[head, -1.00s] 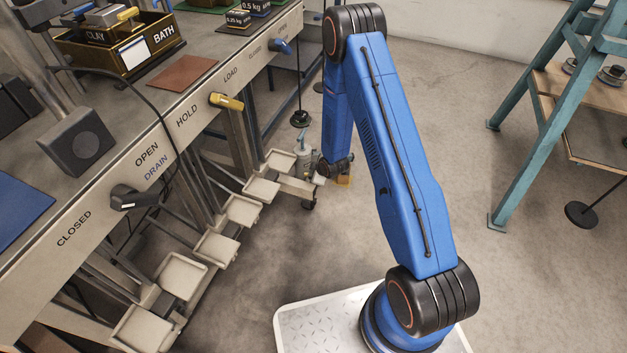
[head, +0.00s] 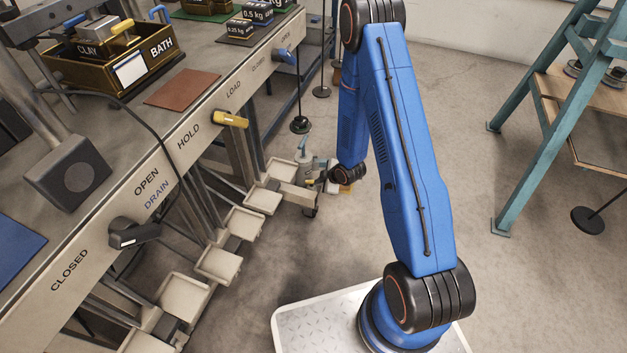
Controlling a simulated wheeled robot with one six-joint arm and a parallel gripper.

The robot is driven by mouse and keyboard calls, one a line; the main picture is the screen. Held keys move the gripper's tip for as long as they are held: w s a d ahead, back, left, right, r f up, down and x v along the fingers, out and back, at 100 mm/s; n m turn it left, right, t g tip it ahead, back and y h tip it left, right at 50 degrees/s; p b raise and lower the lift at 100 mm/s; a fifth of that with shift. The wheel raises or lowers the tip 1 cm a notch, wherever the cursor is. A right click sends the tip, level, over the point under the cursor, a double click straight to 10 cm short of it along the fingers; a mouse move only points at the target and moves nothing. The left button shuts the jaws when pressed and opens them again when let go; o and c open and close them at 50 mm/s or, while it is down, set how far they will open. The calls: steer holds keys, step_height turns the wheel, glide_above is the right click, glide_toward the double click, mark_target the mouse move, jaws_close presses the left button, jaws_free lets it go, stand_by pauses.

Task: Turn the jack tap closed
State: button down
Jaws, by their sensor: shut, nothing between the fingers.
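The jack (head: 303,160), a small grey cylinder on a low frame, stands on the floor beyond the bench's lower beams. A small yellow piece (head: 311,183) shows low beside it; it may be the jack tap, but its setting is too small to read. My gripper (head: 324,182) is low at the end of my blue arm, close to the jack's right side and just left of my black wrist. It is shut and holds nothing. I cannot tell whether it touches the tap.
The bench has a yellow lever (head: 230,119) near HOLD, a black lever (head: 133,234) near DRAIN and a blue lever (head: 285,56). Several pale pans (head: 218,262) stick out below.

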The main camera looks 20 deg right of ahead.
mark_target(308, 182)
steer(key=x, duration=0.9)
steer(key=shift+w+a+m+h, duration=0.25)
steer(key=shift+w+m+h, duration=0.2)
steer(key=shift+m, duration=0.25)
steer(key=shift+w+r+m+t+h, duration=0.1)
steer(key=shift+w+m+t+h, duration=0.1)
steer(key=shift+m+h, duration=0.3)
steer(key=shift+w+m+t+h, duration=0.15)
steer(key=shift+w+m+t, duration=0.05)
steer(key=shift+m, duration=0.5)
